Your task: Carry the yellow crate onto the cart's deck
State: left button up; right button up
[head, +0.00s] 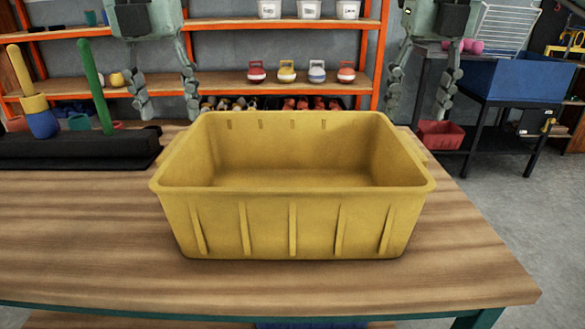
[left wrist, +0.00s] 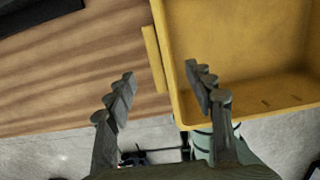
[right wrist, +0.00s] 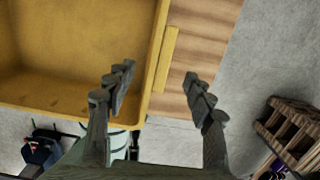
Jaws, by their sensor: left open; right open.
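The yellow crate (head: 292,225) stands upright on the wooden table and looks empty inside. My left gripper (head: 165,112) is open, fingers down, above the crate's left side. In the left wrist view its fingers (left wrist: 160,75) lie to either side of the crate's left handle ledge (left wrist: 155,60), without visible contact. My right gripper (head: 418,110) is open above the right side. In the right wrist view its fingers (right wrist: 160,72) likewise straddle the right handle ledge (right wrist: 165,60). I cannot clearly identify the cart or its deck.
The wooden table (head: 80,235) is bare in front of the crate. A black base with upright pegs (head: 75,150) is at left. Orange shelves (head: 215,85) stand behind. A blue bin (head: 520,80) on a black stand and a red bin (head: 440,134) are at right. Grey floor is open at right.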

aim_at(178, 143)
pick_arm(q)
jog(key=shift+s+r, duration=0.15)
jog(key=shift+s, duration=0.1)
pick_arm(e)
jog(key=shift+s+r, duration=0.15)
jog(key=shift+s, duration=0.1)
pick_arm(q)
jog(key=shift+w+f, duration=0.2)
jog(key=shift+f, duration=1.1)
jog(key=shift+w+f, duration=0.2)
jog(key=shift+f, duration=1.15)
jog(key=shift+w+f, duration=0.2)
jog(key=shift+f, duration=1.1)
pick_arm(e)
jog(key=shift+w+f, duration=0.2)
jog(key=shift+f, duration=1.1)
jog(key=shift+w+f, duration=0.2)
jog(key=shift+f, duration=1.15)
jog(key=shift+w+f, duration=0.2)
jog(key=shift+f, duration=1.1)
pick_arm(q)
jog(key=shift+c, duration=0.2)
pick_arm(e)
jog(key=shift+c, duration=0.2)
pick_arm(q)
grip_shut()
pick_arm(e)
grip_shut()
